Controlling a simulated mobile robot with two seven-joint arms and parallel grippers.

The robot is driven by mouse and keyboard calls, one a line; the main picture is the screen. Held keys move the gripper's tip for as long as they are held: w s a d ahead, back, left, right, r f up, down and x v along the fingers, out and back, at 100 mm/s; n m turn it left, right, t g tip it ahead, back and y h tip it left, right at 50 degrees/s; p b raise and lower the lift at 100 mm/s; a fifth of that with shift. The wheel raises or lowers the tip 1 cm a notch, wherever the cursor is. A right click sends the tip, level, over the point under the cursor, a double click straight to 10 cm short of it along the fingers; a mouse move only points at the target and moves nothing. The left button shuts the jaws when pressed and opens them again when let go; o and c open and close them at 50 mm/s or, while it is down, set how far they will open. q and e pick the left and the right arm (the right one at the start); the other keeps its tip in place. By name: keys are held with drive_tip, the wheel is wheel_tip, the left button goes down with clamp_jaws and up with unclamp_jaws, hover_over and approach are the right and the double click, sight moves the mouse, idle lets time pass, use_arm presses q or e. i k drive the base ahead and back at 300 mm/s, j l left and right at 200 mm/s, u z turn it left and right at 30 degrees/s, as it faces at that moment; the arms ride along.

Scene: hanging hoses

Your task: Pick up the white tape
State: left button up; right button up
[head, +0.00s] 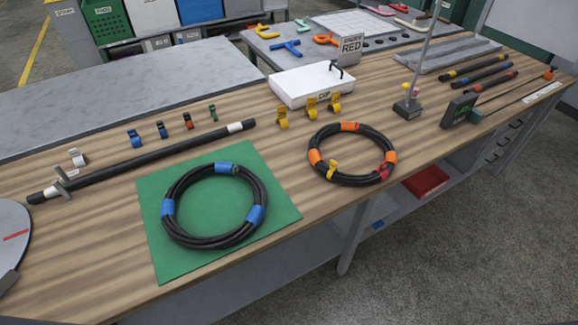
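A small white piece (77,156), looking like a tape or clip, stands on the wooden table (120,240) at the left, behind the left end of a long black hose (150,160). White bands also wrap this hose near its right end (235,127) and its left end (50,192). Similar small pieces stand in a row to the right: a blue one (135,139), a darker blue one (161,129), an orange one (188,121) and a green one (213,113). Neither of my grippers is in view.
A coiled hose with blue bands (256,215) lies on a green mat (155,252). Another coil with orange bands (351,127) lies to its right. A grey-green clip (61,175) stands at the hose's left end. A grey disc (12,222) sits at the left edge.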

sight(78, 158)
drive_tip(key=u, duration=1.5)
drive_tip(key=j+u, duration=0.25)
drive_tip(key=j, duration=0.85)
